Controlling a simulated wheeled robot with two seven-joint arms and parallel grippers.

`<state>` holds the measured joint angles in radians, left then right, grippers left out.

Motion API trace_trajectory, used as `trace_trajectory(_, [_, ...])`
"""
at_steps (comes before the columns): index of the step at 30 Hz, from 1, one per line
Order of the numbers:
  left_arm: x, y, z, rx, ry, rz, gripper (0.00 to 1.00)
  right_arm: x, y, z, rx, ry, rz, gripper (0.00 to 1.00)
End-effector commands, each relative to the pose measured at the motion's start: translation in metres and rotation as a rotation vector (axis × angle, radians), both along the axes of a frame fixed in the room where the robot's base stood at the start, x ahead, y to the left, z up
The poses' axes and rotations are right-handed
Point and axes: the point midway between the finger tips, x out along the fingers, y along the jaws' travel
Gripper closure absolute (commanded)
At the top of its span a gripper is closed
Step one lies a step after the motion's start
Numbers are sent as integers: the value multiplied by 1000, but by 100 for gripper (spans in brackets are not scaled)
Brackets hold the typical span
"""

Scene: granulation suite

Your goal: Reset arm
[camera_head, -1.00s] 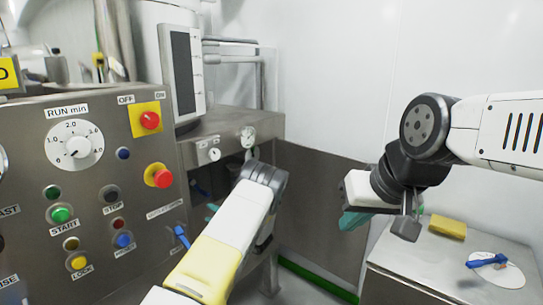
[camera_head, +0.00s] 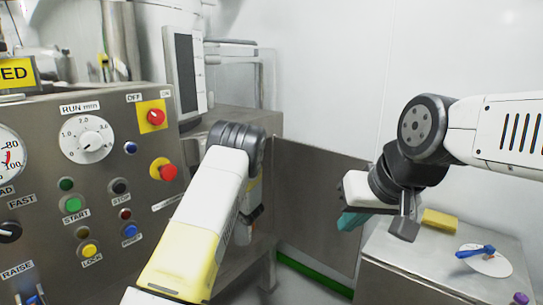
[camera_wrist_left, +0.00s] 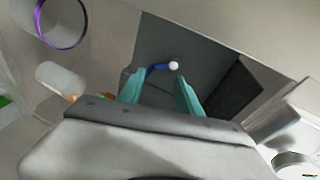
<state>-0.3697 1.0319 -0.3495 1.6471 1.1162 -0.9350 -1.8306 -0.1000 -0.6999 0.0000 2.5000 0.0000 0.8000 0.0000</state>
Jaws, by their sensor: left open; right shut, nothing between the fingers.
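My left arm comes in from the left in the head view, with its white and yellow forearm in front of the control panel (camera_head: 110,245). Its gripper is mostly hidden behind that forearm. In the left wrist view the two teal fingers of my left gripper (camera_wrist_left: 160,88) stand apart with nothing held. A blue rod with a white ball end (camera_wrist_left: 160,67) appears beyond the fingertips. My right gripper (camera_head: 352,221) is at the right of the head view, its teal fingers shut and empty, near the steel cabinet at the wall.
The steel cabinet top (camera_head: 410,252) carries a yellow sponge (camera_head: 440,221) and a white disc (camera_head: 490,264) with a blue item (camera_head: 475,251) on it. A purple item (camera_head: 520,299) shows at the corner. A screen (camera_head: 183,70) stands behind the panel. Open space lies before the white wall.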

Motion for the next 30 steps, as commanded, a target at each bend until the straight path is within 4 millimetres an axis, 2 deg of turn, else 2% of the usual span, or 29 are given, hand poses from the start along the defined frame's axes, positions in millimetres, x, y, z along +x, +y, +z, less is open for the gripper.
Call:
trace_trajectory(4, [3,-10,41,-214,-56,-55,58,0,0,0,0,0,0,100])
trace_trajectory(7, [-3,-22,76,-410,-92,-105,58,0,0,0,0,0,0,100])
trace_trajectory(11, [-24,-44,123,-666,-113,-170,58,0,0,0,0,0,0,100])
trace_trajectory(14, [-48,-59,155,-828,-107,-206,58,0,0,0,0,0,0,100])
trace_trajectory(17, [-79,-74,185,-976,-87,-236,58,0,0,0,0,0,0,100])
trace_trajectory(20, [-121,-88,214,-1118,-50,-254,58,0,0,0,0,0,0,100])
trace_trajectory(24, [-193,-104,244,-1279,30,-251,58,0,0,0,0,0,0,100])
trace_trajectory(26, [-227,-109,252,-1331,70,-238,58,0,0,0,0,0,0,100])
trace_trajectory(30, [-309,-111,260,-1414,161,-167,58,0,0,0,0,0,0,100])
